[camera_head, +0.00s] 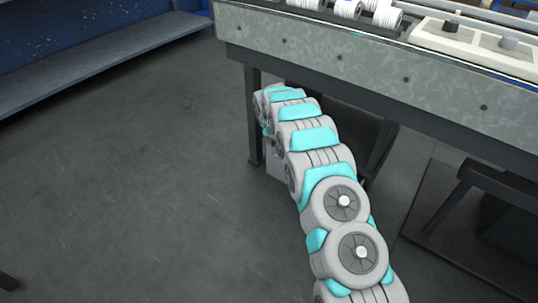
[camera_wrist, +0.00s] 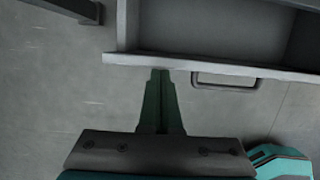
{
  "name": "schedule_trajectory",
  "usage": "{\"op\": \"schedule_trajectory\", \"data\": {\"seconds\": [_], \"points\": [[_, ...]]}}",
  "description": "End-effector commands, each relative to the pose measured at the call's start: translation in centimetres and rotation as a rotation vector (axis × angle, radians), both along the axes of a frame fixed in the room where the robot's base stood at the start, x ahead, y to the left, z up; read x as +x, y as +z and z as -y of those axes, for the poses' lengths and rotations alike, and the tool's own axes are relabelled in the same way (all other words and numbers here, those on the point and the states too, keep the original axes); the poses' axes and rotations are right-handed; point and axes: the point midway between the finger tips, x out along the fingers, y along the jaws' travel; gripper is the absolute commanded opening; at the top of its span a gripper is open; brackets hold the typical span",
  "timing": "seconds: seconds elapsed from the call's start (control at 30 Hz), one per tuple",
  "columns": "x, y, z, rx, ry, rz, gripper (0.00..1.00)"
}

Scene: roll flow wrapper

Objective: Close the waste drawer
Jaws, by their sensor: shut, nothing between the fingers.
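The waste drawer (camera_wrist: 215,68) is grey and shows at the top right of the wrist view, pulled open so that its hollow inside is visible. Its bar handle (camera_wrist: 226,88) is on the front panel. My gripper (camera_wrist: 160,72) is shut and empty, with its tips at the front panel, left of the handle. I cannot tell whether the tips touch the panel. In the head view my arm reaches under the machine and hides the gripper and most of the drawer area; a pale grey piece shows beside the arm, too hidden to identify.
The machine's long grey frame (camera_head: 370,65) spans the upper right of the head view, with a dark leg (camera_head: 254,115) beside my arm. White rolls (camera_head: 345,8) lie on top. A blue shelf unit (camera_head: 100,62) stands at the upper left.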

Motion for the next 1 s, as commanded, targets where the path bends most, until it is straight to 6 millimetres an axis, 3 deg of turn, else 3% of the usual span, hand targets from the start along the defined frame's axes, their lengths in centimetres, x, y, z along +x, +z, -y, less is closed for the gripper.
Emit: {"op": "schedule_trajectory", "data": {"seconds": [0.5,1.0], "points": [[4.8,0.0,3.7,0.001,-0.002,0.002,0.0],[6.3,0.0,4.9,0.0,-0.001,0.0,0.0]]}}
